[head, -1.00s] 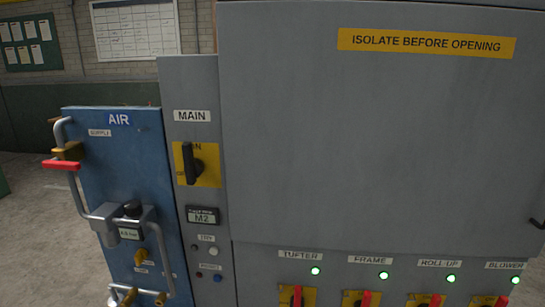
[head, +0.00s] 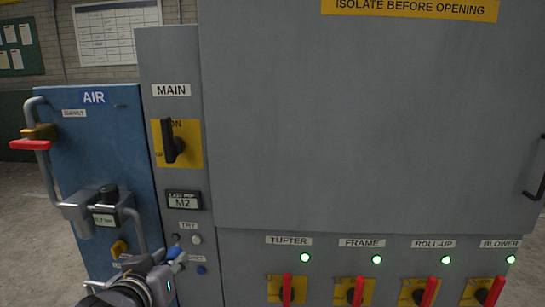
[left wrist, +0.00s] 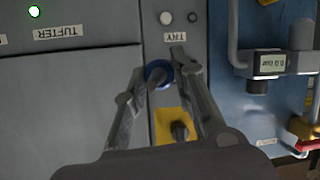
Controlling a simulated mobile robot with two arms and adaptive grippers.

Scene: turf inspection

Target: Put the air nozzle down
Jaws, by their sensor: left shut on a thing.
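My left gripper (head: 174,256) is low at the left in the head view, in front of the grey panel below the TRY label. It is shut on a small blue thing with a dark middle, which I take to be the air nozzle (head: 174,253). In the left wrist view the nozzle (left wrist: 157,74) sits between the fingertips (left wrist: 158,70), in front of the panel. The gripper hides part of the nozzle. Whether the nozzle touches the panel cannot be told. My right gripper is not in view.
The blue AIR panel (head: 105,150) at left has projecting pipes, a red lever (head: 30,145) and a gauge (head: 108,220). The MAIN switch (head: 172,142) is above my gripper. Red-handled switches, including TUFTER (head: 287,288), stick out at lower right.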

